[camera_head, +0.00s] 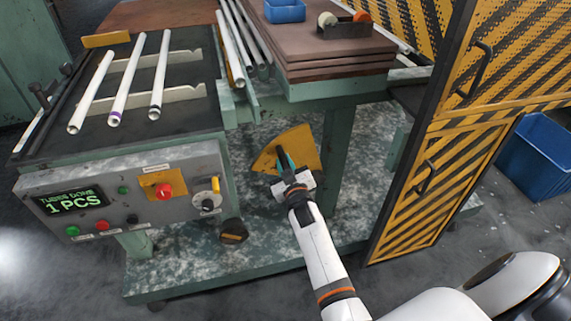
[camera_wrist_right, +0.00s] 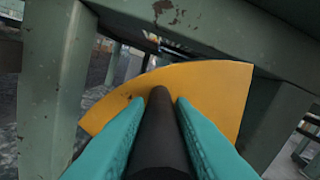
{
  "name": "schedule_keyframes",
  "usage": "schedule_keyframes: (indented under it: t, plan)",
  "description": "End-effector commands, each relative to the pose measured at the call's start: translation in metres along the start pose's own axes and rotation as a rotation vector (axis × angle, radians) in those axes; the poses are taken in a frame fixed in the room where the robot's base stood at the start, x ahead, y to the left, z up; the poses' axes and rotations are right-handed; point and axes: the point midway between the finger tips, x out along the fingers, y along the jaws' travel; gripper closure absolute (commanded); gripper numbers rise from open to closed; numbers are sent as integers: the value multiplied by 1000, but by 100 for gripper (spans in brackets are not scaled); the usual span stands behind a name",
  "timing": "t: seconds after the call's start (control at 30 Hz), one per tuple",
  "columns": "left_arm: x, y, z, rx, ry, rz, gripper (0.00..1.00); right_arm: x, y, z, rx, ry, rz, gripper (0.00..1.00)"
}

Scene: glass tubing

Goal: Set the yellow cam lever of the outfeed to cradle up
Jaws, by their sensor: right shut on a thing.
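The yellow cam lever shows as a yellow fan-shaped plate (camera_head: 303,143) below the bench, between the green legs. In the right wrist view the plate (camera_wrist_right: 212,88) fills the middle, and a dark round handle (camera_wrist_right: 160,125) runs up in front of it. My right gripper (camera_head: 287,163) is shut on this handle, with one teal finger on each side of it. The handle is mostly hidden by the gripper in the head view. How the handle joins the plate is hidden. My left gripper is not in view.
A control panel (camera_head: 128,185) with a green display and buttons is left of the lever. White tubes (camera_head: 125,85) lie on the rack above. Green legs (camera_head: 335,150) stand close to the plate. A yellow-and-black striped guard (camera_head: 440,130) stands to the right.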

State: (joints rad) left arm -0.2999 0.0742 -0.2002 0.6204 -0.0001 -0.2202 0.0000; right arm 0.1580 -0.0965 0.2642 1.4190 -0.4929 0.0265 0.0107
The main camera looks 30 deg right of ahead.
Motion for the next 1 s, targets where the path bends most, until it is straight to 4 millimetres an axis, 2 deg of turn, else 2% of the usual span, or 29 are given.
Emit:
schedule_keyframes:
  t: [0.07, 0.1, 0.2, 0.57, 0.67, 1.0]
  plan:
    - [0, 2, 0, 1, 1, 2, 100, -1, 2, -2, 4, 4, 3, 100]
    - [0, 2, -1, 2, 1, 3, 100, -1, 2, -2, 4, 4, 3, 72]
    - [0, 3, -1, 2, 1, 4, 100, -1, 1, -2, 3, 4, 2, 57]
    - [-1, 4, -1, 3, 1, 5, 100, -6, 0, -1, 1, 3, 1, 57]
    - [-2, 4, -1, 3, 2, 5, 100, -19, 1, -2, 2, 4, 1, 57]
    - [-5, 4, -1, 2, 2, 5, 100, -90, 1, -2, 3, 5, 3, 57]
